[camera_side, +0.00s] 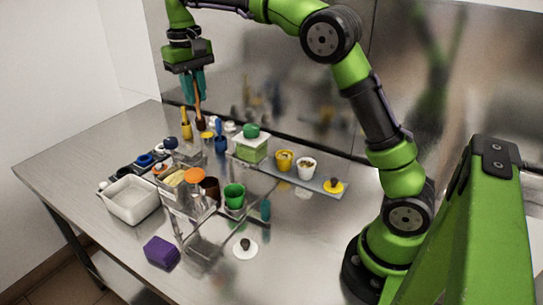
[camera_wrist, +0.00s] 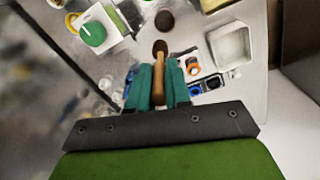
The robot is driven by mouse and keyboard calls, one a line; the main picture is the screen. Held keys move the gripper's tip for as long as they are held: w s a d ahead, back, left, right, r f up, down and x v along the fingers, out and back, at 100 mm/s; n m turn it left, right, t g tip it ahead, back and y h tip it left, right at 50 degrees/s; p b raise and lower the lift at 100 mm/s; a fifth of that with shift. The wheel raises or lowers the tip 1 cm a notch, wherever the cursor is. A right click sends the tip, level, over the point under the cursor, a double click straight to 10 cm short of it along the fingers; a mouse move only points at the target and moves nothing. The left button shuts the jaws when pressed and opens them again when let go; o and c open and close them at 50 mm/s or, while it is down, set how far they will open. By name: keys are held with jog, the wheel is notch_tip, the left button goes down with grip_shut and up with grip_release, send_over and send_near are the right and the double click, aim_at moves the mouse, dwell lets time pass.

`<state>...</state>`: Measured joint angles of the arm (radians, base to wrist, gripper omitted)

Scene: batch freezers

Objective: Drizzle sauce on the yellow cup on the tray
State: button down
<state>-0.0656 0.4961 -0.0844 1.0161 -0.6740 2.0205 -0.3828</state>
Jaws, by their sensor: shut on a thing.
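My gripper (camera_side: 199,94) is high at the back left of the table, shut on the handle of a brown ladle (camera_side: 200,122). The ladle hangs down; in the wrist view its handle (camera_wrist: 157,80) is between the teal fingers (camera_wrist: 158,84) and its dark bowl is beyond them. Whether the bowl holds sauce cannot be told. The yellow cup (camera_side: 284,161) stands upright on the grey-blue tray (camera_side: 318,184), well to the right of and below my gripper. A white cup (camera_side: 306,168) stands beside it.
A green-lidded box (camera_side: 250,147) stands between the ladle and the yellow cup. A clear rack with a green cup (camera_side: 234,195) and brown cup (camera_side: 210,187) stands in front. A white bin (camera_side: 130,201) and purple block (camera_side: 161,252) are at left. The front right is mostly clear.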

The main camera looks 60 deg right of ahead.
jog(key=r, duration=0.4)
jog(key=shift+s+d, duration=0.1)
jog(key=shift+d, duration=0.3)
jog(key=s+d+h, duration=0.1)
jog(key=s+d, duration=0.4)
jog(key=d, duration=0.5)
jog(key=s+d, duration=0.5)
jog(key=d, duration=0.4)
notch_tip(320, 180, down, 18)
jog(key=shift+s+d+g, duration=0.25)
jog(key=shift+d+g, duration=0.05)
jog(key=shift+g, duration=0.1)
jog(key=shift+w+d, duration=0.1)
jog(key=shift+w, duration=0.3)
jog(key=shift+s, duration=0.25)
jog(key=shift+s+a, duration=0.2)
jog(key=shift+s, duration=0.15)
jog(key=shift+s, duration=0.15)
